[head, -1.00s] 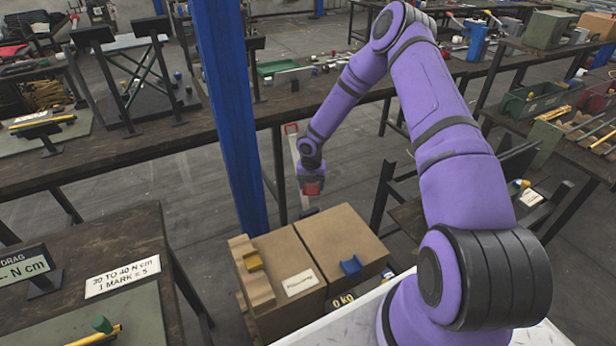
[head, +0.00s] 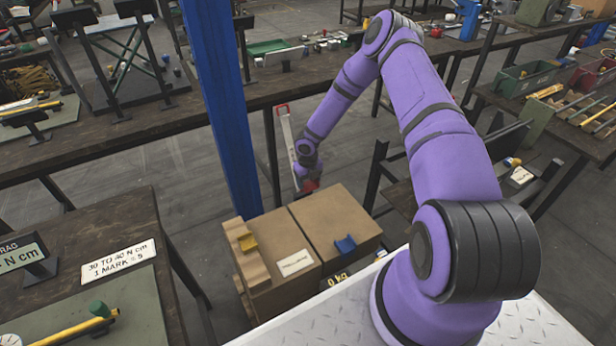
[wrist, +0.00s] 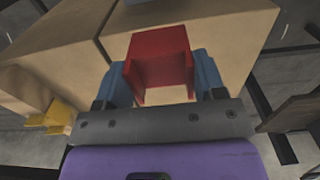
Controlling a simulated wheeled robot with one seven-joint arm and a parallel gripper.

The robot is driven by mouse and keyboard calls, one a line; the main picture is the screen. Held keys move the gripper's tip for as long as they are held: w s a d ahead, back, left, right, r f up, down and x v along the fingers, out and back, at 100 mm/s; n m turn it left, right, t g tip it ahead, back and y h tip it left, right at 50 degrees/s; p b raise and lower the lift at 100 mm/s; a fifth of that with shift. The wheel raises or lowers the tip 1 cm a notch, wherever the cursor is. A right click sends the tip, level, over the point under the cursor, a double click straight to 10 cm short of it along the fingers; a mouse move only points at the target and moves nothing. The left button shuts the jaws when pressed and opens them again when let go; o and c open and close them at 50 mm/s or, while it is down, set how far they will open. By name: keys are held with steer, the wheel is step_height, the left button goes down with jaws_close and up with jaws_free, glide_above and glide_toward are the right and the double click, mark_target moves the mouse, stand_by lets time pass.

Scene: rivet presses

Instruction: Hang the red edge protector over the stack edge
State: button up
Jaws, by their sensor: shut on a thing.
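My gripper (head: 307,186) is shut on the red edge protector (wrist: 161,58). In the wrist view the protector is an angled red piece held between two blue fingers, in front of the cardboard boxes. In the head view only a little of its red shows, at the far top edge of the box stack (head: 335,222). I cannot tell whether it touches the cardboard. A blue edge protector (head: 345,245) sits on the near edge of the right box.
A blue post (head: 222,110) stands just behind the stack's left side. A dark workbench (head: 130,145) runs behind it. A table with a torque label (head: 118,262) is at the left. A white label (head: 295,262) lies on the left box.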

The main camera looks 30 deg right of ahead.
mark_target(309, 197)
steer(key=shift+f, duration=3.15)
steer(key=shift+s+f, duration=0.1)
steer(key=shift+s, duration=0.05)
steer(key=o, duration=1)
step_height(309, 197, up, 11)
steer(key=shift+f, duration=0.1)
